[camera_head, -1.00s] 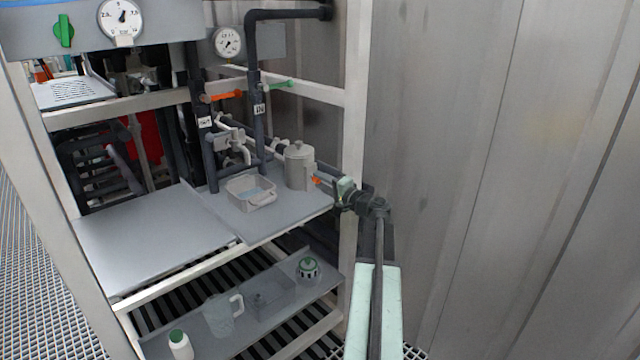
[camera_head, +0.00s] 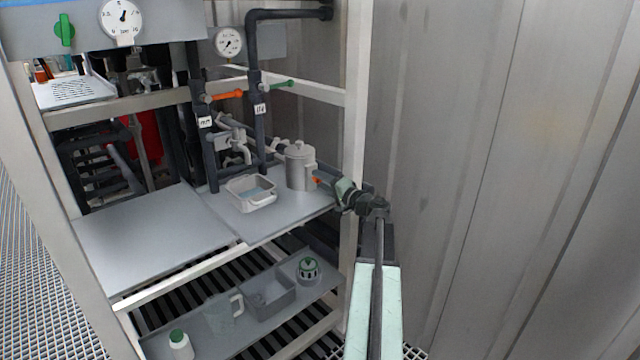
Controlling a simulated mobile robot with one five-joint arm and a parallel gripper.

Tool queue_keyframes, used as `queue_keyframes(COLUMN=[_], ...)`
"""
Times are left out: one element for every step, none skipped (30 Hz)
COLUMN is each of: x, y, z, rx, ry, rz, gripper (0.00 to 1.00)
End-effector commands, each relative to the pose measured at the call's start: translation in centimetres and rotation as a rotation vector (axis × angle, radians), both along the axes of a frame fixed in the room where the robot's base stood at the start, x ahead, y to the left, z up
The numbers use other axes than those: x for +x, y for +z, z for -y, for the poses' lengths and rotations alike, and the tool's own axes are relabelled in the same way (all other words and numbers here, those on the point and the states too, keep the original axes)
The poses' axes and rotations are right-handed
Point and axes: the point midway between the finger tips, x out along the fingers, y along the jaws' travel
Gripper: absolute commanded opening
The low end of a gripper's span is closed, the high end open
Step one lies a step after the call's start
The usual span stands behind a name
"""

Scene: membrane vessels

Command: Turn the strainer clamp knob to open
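The strainer (camera_head: 299,165) is a grey metal canister with a lid, standing on the right part of the upper shelf. A small orange knob (camera_head: 316,180) shows at its right side, low down. My gripper (camera_head: 322,178) reaches in from the right, with its tips at or very close to the knob. The fingers are small and partly hidden by the wrist, so I cannot tell whether they are shut on the knob or only beside it.
A tray with liquid (camera_head: 251,192) sits left of the strainer. Pipes carry an orange lever (camera_head: 228,95) and a green lever (camera_head: 279,84). A white frame post (camera_head: 354,130) stands close to my arm. The lower shelf holds a jug (camera_head: 223,311), a bin (camera_head: 270,296) and a bottle (camera_head: 180,345).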

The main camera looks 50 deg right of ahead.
Motion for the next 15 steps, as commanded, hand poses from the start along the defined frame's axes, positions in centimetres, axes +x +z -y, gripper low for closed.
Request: queue_keyframes(x=[0.0, 0.0, 0.0, -0.1, -0.1, -0.1, -0.1, -0.1, -0.2, -0.3, -0.6, -1.1, -1.6, -2.2, -3.1], y=[0.0, 0.0, 0.0, 0.0, 0.0, 0.0, -0.1, -0.1, -0.1, -0.1, -0.1, -0.1, -0.1, -0.1, -0.1], z=[0.0, 0.0, 0.0, 0.0, 0.0, 0.0, 0.0, 0.0, 0.0, 0.0, 0.0, -0.1, -0.1, -0.2, -0.3], rx=[0.0, 0.0, 0.0, 0.0, 0.0, 0.0, 0.0, 0.0, 0.0, 0.0, 0.0, 0.0, 0.0, 0.0, 0.0], ry=[0.0, 0.0, 0.0, 0.0, 0.0, -0.001, -0.001, -0.001, -0.001, -0.001, -0.001, -0.002, -0.003, -0.004, -0.003], rz=[0.0, -0.001, -0.001, -0.001, -0.001, -0.002, -0.002, -0.002, -0.002, -0.002, -0.002, -0.002, -0.002, -0.002, -0.002], gripper=[0.52, 0.52, 0.52, 0.52, 0.52, 0.52, 0.52, 0.52, 0.52, 0.52, 0.52, 0.52, 0.52, 0.52, 0.52])
